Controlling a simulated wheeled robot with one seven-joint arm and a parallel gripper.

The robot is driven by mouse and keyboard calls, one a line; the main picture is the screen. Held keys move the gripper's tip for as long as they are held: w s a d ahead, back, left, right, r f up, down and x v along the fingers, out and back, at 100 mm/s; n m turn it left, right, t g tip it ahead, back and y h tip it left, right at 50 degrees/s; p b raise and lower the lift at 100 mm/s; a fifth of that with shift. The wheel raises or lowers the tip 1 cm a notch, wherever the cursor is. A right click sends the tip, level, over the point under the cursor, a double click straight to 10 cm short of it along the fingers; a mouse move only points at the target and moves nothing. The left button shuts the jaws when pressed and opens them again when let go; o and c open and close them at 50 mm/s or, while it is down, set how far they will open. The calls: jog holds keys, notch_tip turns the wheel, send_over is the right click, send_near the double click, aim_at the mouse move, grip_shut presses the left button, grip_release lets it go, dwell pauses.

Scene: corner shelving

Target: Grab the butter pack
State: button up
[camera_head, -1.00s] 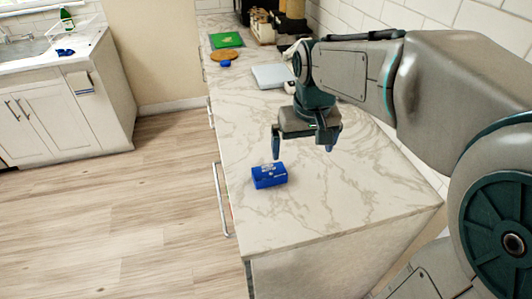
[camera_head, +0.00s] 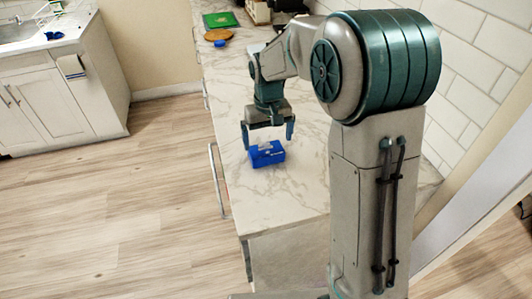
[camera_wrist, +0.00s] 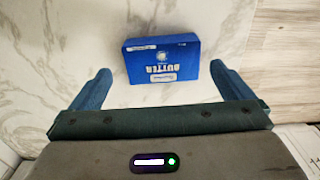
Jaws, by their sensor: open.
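The blue butter pack (camera_head: 267,154) lies on the marble counter near its left edge. In the wrist view the butter pack (camera_wrist: 163,60) sits just beyond my fingertips, roughly centred between them, with its lettering upside down. My gripper (camera_head: 268,138) is open and empty, pointing down, at or just above and behind the pack in the head view. In the wrist view the two blue fingers of my gripper (camera_wrist: 163,82) stand wide apart, one to each side, with a gap to the pack. I cannot tell exactly how high the fingertips are above the counter.
The counter (camera_head: 285,200) is clear around the pack. At its far end are a green board (camera_head: 220,19), a round wooden board (camera_head: 222,34) and a small blue item (camera_head: 221,43). A tiled wall (camera_head: 463,95) bounds the right side. A long handle (camera_head: 216,180) projects from the counter's left side.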

aim_at(266, 149)
jog(key=shift+w+a+f+p, duration=0.1)
jog(key=shift+w+f+p, duration=0.1)
jog(key=shift+f, duration=0.8)
jog(key=shift+w+a+f+p, duration=0.1)
jog(key=shift+f+p, duration=0.1)
jog(key=shift+f, duration=0.85)
jog(key=shift+w+a+f+p, duration=0.1)
jog(key=shift+f+p, duration=0.1)
jog(key=shift+f, duration=0.8)
jog(key=c, duration=0.9)
